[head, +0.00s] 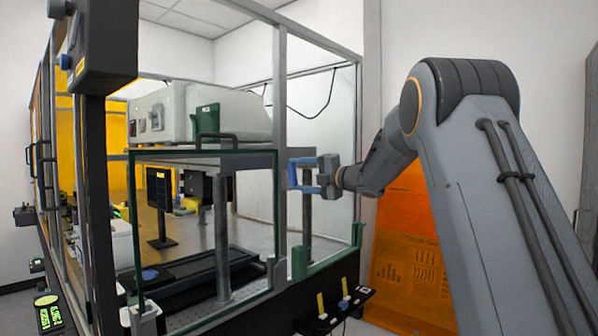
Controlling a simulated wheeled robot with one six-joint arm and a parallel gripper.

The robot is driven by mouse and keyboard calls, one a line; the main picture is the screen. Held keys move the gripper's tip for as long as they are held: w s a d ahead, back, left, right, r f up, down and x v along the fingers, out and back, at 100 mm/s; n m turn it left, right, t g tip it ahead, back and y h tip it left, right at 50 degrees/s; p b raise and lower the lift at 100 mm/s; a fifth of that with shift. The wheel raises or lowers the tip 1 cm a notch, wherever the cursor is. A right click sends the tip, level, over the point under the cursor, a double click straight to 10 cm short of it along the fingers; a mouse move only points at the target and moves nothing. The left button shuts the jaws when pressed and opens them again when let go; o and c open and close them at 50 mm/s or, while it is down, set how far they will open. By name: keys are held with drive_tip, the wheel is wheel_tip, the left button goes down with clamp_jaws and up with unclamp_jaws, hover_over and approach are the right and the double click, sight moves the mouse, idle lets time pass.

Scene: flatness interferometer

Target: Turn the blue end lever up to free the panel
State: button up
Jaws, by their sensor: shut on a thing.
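My gripper (311,175) is at the middle of the picture, reaching in from the right at the corner upright of the enclosure. Its jaws are shut on a blue piece, which I take to be the blue end lever (292,172). The lever is small here, and its exact angle and where the fingers end on it are hard to tell. A clear panel with a dark green edge (276,225) stands upright in the front frame, left of my gripper. Green brackets (300,262) sit low by the corner to its right.
The grey metal frame (280,100) encloses a bench with a pale instrument (165,112) and a dark rail (190,275). An orange sheet (408,265) leans on the wall beneath my arm. A black tray (335,312) with yellow-handled tools juts out low in front.

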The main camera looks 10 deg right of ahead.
drive_tip(key=shift+w+d+r+m+p, duration=0.1)
drive_tip(key=shift+d+m+p, duration=0.1)
drive_tip(key=shift+m+p, duration=0.35)
drive_tip(key=shift+m, duration=0.25)
drive_tip(key=o, duration=1)
drive_tip(key=shift+d, duration=0.1)
drive_tip(key=shift+o, duration=0.2)
drive_tip(key=b+v, duration=0.2)
drive_tip(key=v, duration=0.5)
drive_tip(key=shift+s+b, duration=0.25)
drive_tip(key=shift+b, duration=0.15)
drive_tip(key=shift+d, duration=0.15)
